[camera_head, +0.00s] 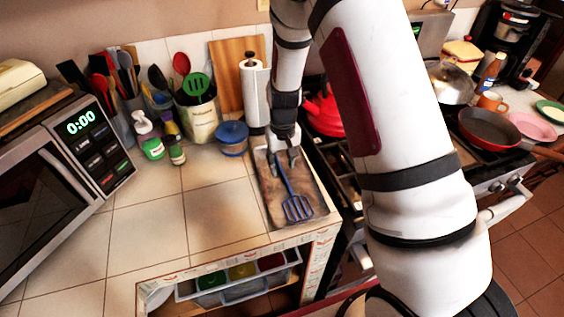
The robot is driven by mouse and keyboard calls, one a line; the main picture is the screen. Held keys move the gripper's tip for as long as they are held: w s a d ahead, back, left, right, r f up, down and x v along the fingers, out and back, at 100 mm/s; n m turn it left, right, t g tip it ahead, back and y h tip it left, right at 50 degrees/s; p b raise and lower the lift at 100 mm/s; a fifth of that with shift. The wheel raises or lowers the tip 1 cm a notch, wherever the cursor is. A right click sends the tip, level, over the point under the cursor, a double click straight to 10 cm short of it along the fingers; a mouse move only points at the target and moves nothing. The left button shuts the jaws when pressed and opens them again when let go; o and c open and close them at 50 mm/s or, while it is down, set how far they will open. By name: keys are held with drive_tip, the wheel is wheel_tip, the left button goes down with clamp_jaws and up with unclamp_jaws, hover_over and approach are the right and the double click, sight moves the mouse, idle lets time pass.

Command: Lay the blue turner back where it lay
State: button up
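The blue turner (297,207) lies on a brown rectangular board (313,188) near the front right of the tiled counter. Its slotted head points toward the counter's front edge and its handle runs back under my gripper. My gripper (284,159) points down over the back part of the board, at the handle's far end. Its two fingers look spread, one on each side of the handle. The handle's tip is partly hidden by the gripper, and I cannot tell whether a finger touches it.
A blue lidded jar (232,139), a paper towel roll (255,95) and a utensil crock (199,120) stand behind and left of the board. A red kettle (325,114) on the stove is close on the right. The tiles left of the board are clear.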

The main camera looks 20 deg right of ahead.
wheel_tip(320, 180, up, 12)
drive_tip(key=shift+s, duration=0.25)
idle(0.5)
idle(0.3)
drive_tip(key=s+r+t, duration=0.2)
drive_tip(key=s+r, duration=0.7)
drive_tip(key=r, duration=0.6)
drive_tip(key=s+r+t, duration=0.1)
drive_tip(key=s+r, duration=0.2)
drive_tip(key=s, duration=0.5)
drive_tip(key=s+r+t, duration=0.2)
drive_tip(key=s+r, duration=0.1)
drive_tip(key=s, duration=0.6)
drive_tip(key=shift+r, duration=0.4)
